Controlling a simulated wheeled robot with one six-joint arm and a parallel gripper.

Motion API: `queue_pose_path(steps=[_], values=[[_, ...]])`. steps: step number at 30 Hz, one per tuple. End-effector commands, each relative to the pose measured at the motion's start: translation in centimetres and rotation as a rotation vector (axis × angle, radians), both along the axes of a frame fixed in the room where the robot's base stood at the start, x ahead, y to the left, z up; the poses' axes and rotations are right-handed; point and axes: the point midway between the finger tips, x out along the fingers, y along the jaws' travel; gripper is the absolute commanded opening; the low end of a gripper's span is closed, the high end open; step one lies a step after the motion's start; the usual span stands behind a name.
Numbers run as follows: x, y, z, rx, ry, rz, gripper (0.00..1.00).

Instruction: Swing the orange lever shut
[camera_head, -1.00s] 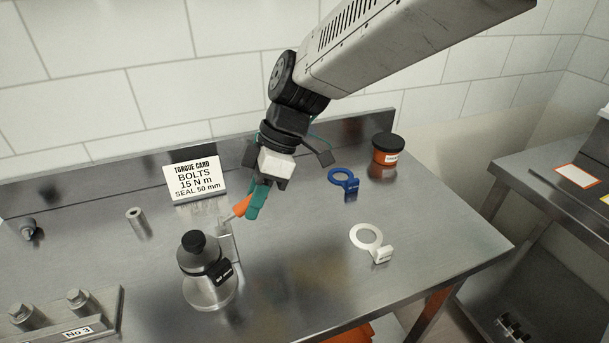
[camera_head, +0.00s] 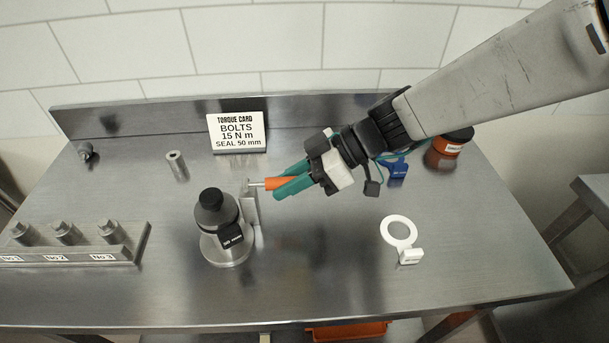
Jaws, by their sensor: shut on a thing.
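The orange lever (camera_head: 274,183) is a short orange handle on a thin metal rod. The rod joins an upright metal bracket (camera_head: 250,207) on the steel bench. The lever points right, roughly level in the picture. My gripper (camera_head: 284,183) has teal fingers and comes in from the right. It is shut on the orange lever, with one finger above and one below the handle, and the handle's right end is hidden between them.
A steel canister with a black knob (camera_head: 212,210) stands just left of the bracket. The torque card (camera_head: 238,132) is behind. A white ring (camera_head: 399,232), a blue ring tag (camera_head: 397,168) and an orange jar (camera_head: 448,146) are on the right. A bolt rack (camera_head: 70,255) is at left.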

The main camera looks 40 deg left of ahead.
Motion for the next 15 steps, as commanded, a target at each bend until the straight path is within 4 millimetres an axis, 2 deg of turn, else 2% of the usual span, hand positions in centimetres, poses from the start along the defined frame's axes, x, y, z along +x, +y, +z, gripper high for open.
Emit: queue_pose_path(steps=[10, 11, 12, 13, 15], values=[[0.07, 0.19, 0.09, 0.005, 0.001, -0.004, 0.0], [0.07, 0.18, 0.08, 0.004, 0.002, -0.003, 0.23], [0.06, 0.16, 0.07, 0.004, 0.001, -0.003, 0.34], [0.05, 0.15, 0.06, 0.004, 0.001, -0.003, 0.42], [0.05, 0.11, 0.03, 0.003, 0.002, -0.002, 0.42]])
